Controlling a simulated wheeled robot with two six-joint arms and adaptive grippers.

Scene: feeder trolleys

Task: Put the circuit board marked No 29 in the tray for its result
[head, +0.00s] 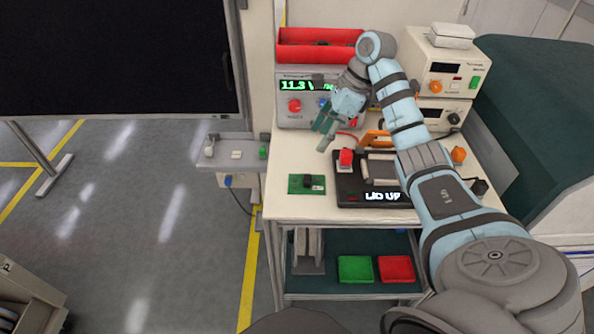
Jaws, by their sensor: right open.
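A green circuit board (300,188) with a dark part on it lies flat on the trolley's white top (285,160), near its front left. Any number on it is too small to read. A green tray (355,269) and a red tray (396,269) sit side by side on the lower shelf. The black test fixture (347,187) stands right of the board, with a red button and a display reading "LID UP". My left gripper is out of view.
A power supply (290,115) with a lit display stands at the back under a red bin (305,54). Stacked instruments (447,70) stand back right. A small grey side ledge (235,140) with buttons adjoins the trolley's left. The floor to the left is mostly open.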

